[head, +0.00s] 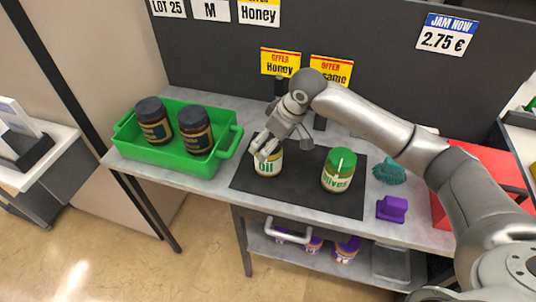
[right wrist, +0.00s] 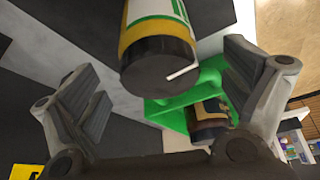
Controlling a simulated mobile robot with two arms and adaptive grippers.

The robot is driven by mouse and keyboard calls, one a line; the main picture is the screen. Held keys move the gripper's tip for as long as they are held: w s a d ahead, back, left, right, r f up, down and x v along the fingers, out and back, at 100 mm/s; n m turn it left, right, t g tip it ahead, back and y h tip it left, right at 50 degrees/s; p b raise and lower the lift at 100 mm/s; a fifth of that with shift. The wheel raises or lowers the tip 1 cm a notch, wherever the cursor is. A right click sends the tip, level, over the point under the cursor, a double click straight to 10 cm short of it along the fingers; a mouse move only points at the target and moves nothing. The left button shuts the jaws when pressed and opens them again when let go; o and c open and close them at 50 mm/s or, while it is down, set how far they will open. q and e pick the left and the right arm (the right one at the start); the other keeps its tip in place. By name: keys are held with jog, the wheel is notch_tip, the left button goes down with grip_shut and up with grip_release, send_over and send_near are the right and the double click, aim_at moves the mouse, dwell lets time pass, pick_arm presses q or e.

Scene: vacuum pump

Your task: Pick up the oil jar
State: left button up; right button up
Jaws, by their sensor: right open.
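The oil jar (head: 268,165), with a white and green label reading "Oil", stands upright on the dark mat (head: 310,200). My right gripper (head: 268,149) is over its top and hides its lid in the head view. In the right wrist view, a jar with a dark lid and a yellow, green and white label (right wrist: 157,35) shows between the fingers. My right gripper is open there too (right wrist: 163,64), with visible gaps between both fingers and the jar. My left gripper is not in view.
An olives jar (head: 338,172) with a green lid stands right of the oil jar. A green crate (head: 228,140) with two dark-lidded jars is at the left. A purple object (head: 392,208), a teal object (head: 389,171) and a red box (head: 500,165) are at the right.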

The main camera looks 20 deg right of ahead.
jog(key=shift+w+a+f, duration=0.1)
jog(key=shift+w+f, duration=0.1)
jog(key=shift+f, duration=0.2)
jog(key=shift+w+f, duration=0.2)
jog(key=shift+f, duration=0.15)
jog(key=p+x, duration=0.1)
jog(key=x, duration=0.3)
jog(key=shift+f, duration=0.15)
jog(key=shift+a+f, duration=0.1)
jog(key=shift+f, duration=0.15)
jog(key=c, duration=1.1)
jog(key=shift+s, duration=0.1)
jog(key=c, duration=0.3)
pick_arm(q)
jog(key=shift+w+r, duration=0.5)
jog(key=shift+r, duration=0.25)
pick_arm(e)
jog(key=shift+c, duration=0.3)
